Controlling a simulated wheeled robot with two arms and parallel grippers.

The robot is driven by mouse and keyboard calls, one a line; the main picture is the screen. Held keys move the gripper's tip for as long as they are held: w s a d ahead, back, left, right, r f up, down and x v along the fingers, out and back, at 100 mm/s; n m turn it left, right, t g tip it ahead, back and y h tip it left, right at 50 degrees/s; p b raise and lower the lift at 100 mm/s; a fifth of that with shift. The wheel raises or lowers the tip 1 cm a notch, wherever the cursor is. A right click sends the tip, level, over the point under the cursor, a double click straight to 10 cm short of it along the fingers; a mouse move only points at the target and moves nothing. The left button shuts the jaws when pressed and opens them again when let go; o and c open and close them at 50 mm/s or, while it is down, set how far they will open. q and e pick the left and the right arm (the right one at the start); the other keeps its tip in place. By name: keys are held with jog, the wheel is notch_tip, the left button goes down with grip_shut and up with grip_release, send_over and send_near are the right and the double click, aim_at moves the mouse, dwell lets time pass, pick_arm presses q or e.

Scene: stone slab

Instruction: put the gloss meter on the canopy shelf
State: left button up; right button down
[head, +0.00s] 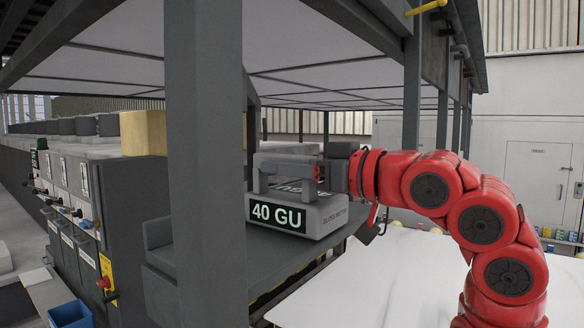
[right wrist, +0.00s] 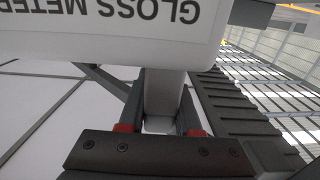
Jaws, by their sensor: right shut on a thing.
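The gloss meter (head: 325,217) is a light grey box with a dark "40 GU" display on its front. It appears upright in the head view, over the dark grey canopy shelf (head: 215,268). I cannot tell whether its base touches the shelf. My right gripper (head: 290,168) comes in from the right and is shut on the handle at the meter's top. In the right wrist view the meter's lettered body (right wrist: 100,30) fills the upper left, and the fingers (right wrist: 163,120) close around a pale grey part of it. My left gripper is not in view.
A dark upright post (head: 205,140) stands in front of the shelf's left part. Another post (head: 411,95) stands behind my right arm. A panel with knobs (head: 75,190) is at the left. A white slab (head: 390,280) lies to the right, below the shelf.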

jog(key=shift+d+f, duration=0.1)
jog(key=shift+f, duration=0.05)
jog(key=c, duration=0.5)
grip_release()
jog(key=shift+s, duration=0.1)
